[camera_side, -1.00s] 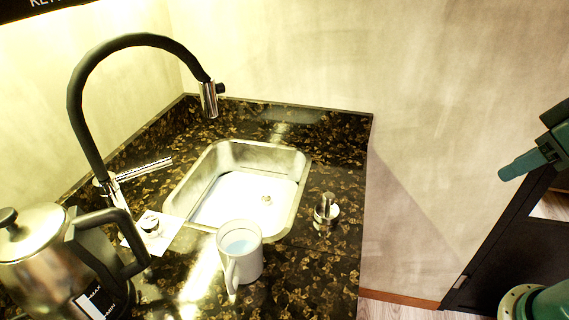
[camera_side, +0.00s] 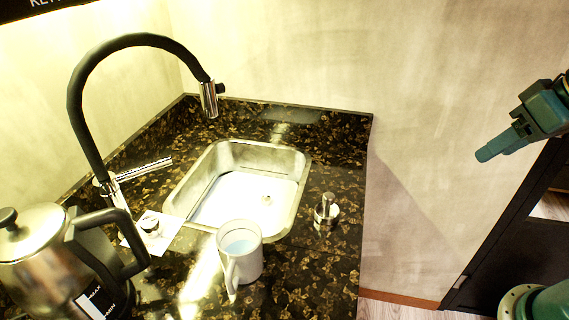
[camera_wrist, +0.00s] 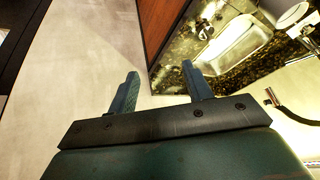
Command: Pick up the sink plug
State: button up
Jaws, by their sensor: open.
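The sink plug (camera_side: 327,210) appears to be the round shiny metal piece with an upright knob on the dark counter, right of the sink. In the wrist view it seems to be the small metal shape (camera_wrist: 203,30) beside the sink. My gripper (camera_side: 484,155) is in the air at the right, well away from the plug and higher than the counter. In the wrist view my gripper (camera_wrist: 160,70) has its two fingers apart with nothing between them.
The metal sink (camera_side: 299,190) lies behind and left of the plug. A white mug (camera_side: 252,263) stands in front. A black tap (camera_side: 72,100), a kettle (camera_side: 35,255) and a small dark object (camera_side: 150,225) on a white card are at left. The space between gripper and counter is clear.

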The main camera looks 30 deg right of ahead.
jog(key=w+a+r+m+y, duration=0.1)
jog(key=w+m, duration=0.2)
jog(key=w, duration=0.3)
jog(key=w+a+m, duration=0.2)
jog(key=w, duration=0.4)
jog(key=m+g+y, duration=0.3)
jog(key=m, duration=1.4)
send_over(267, 198)
jog(key=s+d, duration=0.3)
jog(key=d, duration=0.2)
notch_tip(267, 198, down, 24)
jog(key=shift+w+a+f, duration=0.15)
jog(key=shift+a, duration=0.1)
jog(key=shift+f, duration=0.1)
jog(key=shift+x, duration=4.2)
jog(key=shift+f, duration=0.15)
